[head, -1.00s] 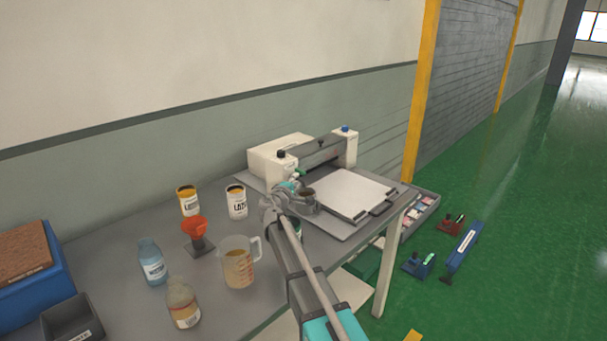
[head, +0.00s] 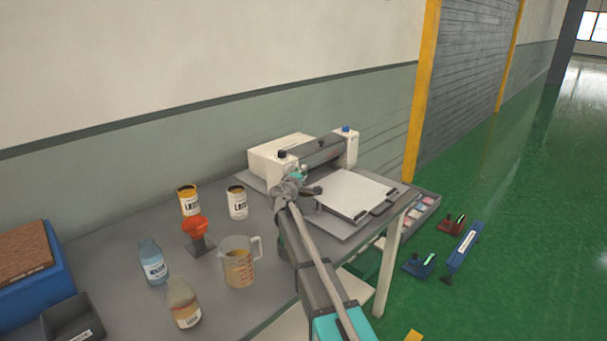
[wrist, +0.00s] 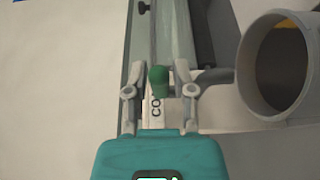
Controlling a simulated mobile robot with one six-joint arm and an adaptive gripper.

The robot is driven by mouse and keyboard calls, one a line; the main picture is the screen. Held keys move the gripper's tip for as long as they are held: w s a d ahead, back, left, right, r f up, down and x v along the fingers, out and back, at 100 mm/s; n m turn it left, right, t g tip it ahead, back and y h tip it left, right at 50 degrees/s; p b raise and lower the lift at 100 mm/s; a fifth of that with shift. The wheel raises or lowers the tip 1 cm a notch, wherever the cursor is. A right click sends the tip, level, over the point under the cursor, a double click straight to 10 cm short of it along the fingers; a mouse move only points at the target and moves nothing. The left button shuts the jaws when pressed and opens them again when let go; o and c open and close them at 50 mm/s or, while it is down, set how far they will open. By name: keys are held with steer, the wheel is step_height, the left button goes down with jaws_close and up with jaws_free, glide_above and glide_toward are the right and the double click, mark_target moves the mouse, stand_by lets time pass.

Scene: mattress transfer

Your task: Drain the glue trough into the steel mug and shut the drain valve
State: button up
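The green valve knob (wrist: 159,80) shows in the wrist view between the two fingers of my gripper (wrist: 160,95). The fingers stand open, with a gap on each side of the knob. The steel mug (wrist: 250,75) is just right of the gripper in the wrist view, mouth toward the camera; I cannot tell how much is in it. In the head view my gripper (head: 290,187) is at the front of the glue machine (head: 275,162), and the mug (head: 312,191) is partly hidden behind it. The trough and its outlet are not clearly visible.
On the table's left are two labelled cans (head: 237,203), an orange funnel (head: 195,228), a measuring jug (head: 239,262) and two bottles (head: 152,262).

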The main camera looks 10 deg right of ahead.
mark_target(295, 166)
jaws_close()
